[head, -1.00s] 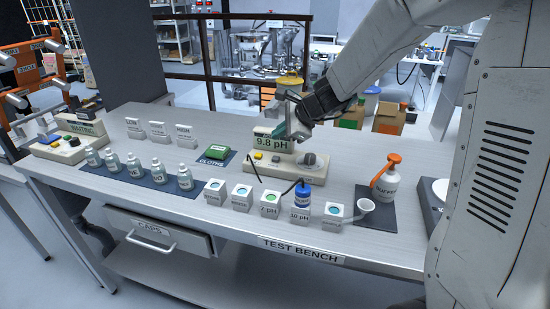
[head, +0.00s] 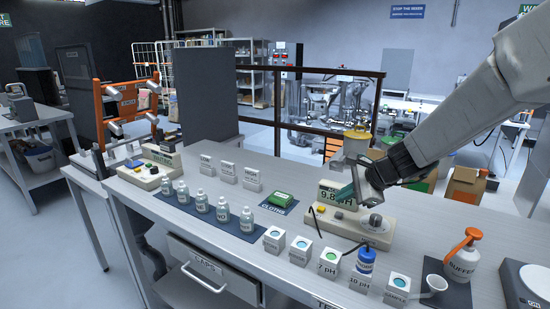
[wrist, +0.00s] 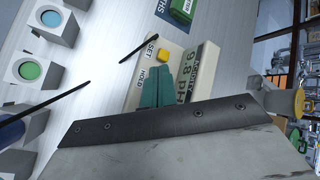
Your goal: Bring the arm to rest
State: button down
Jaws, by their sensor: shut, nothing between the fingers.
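My gripper (head: 345,193) is shut and empty, with teal fingers, at the end of my arm, which reaches in from the right. It hangs over the beige pH meter (head: 379,232) on the test bench and hides part of its display, which reads 9.8. In the wrist view the shut teal fingers (wrist: 156,90) are in front of the meter (wrist: 200,75), near its yellow button (wrist: 163,55). I cannot tell whether they touch it.
Small bottles (head: 223,209) stand on a dark mat at left. White blocks with coloured tops (head: 328,262) and a blue-capped bottle (head: 366,259) line the front edge. A green box (head: 281,198) lies behind.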

jog(key=s+d+r+n+g+h, duration=0.1)
jog(key=s+n, duration=0.7)
jog(key=s, duration=0.9)
jog(key=s+d+r+n+g+h, duration=0.2)
jog(key=s+n, duration=0.7)
jog(key=s, duration=0.9)
notch_tip(320, 180, up, 4)
jog(key=g+h, duration=0.2)
jog(key=h, duration=0.1)
jog(key=shift+d+n, duration=0.15)
jog(key=shift+n, duration=0.15)
jog(key=shift+f, duration=0.1)
